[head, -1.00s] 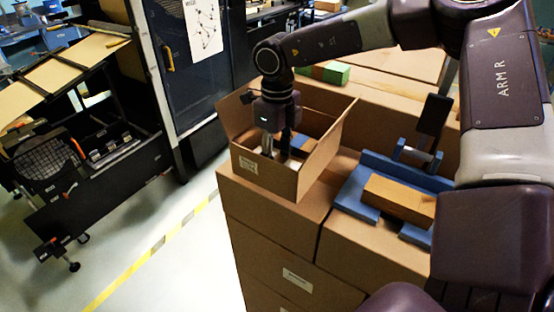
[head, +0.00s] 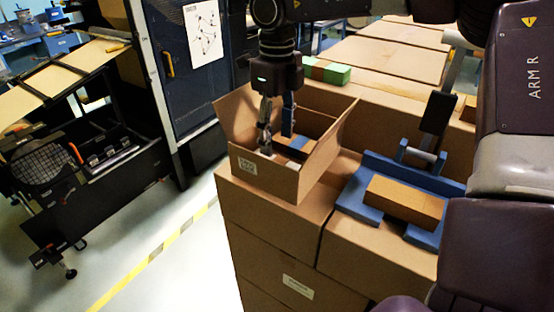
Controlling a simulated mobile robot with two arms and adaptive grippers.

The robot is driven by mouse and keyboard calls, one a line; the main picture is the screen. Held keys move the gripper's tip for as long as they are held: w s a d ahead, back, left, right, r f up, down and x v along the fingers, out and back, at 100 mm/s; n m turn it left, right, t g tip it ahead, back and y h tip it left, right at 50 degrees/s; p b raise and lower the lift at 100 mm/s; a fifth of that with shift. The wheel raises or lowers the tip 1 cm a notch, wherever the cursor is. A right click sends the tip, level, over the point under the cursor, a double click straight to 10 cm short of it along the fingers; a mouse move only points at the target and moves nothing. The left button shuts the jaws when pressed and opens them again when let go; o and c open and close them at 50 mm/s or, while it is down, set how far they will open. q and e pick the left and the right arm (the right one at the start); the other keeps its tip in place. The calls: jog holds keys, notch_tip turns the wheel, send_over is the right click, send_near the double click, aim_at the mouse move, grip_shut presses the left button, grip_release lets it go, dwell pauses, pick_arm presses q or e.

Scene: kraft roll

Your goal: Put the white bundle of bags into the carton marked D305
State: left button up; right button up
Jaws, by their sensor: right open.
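An open carton (head: 262,178) with raised flaps stands on the stacked boxes. Its front has a small white label whose print is too small to read. My right gripper (head: 276,142) points straight down over the carton's opening, its two fingers apart, with the tips around rim height. A pale patch (head: 292,153) shows inside, low behind the front wall; it may be the white bundle of bags, but most of it is hidden by the wall and fingers. A bit of blue also shows inside. My left gripper is out of view.
A blue fixture (head: 357,206) holding a brown block (head: 404,200) stands to the right of the carton. A green-and-brown box (head: 327,71) lies behind it. A dark machine (head: 90,170) stands at left, beyond open floor with a yellow line.

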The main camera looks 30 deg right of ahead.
jog(key=shift+r+b, duration=0.3)
jog(key=shift+r, duration=1.9)
jog(key=shift+a+f, duration=0.1)
jog(key=shift+f, duration=0.05)
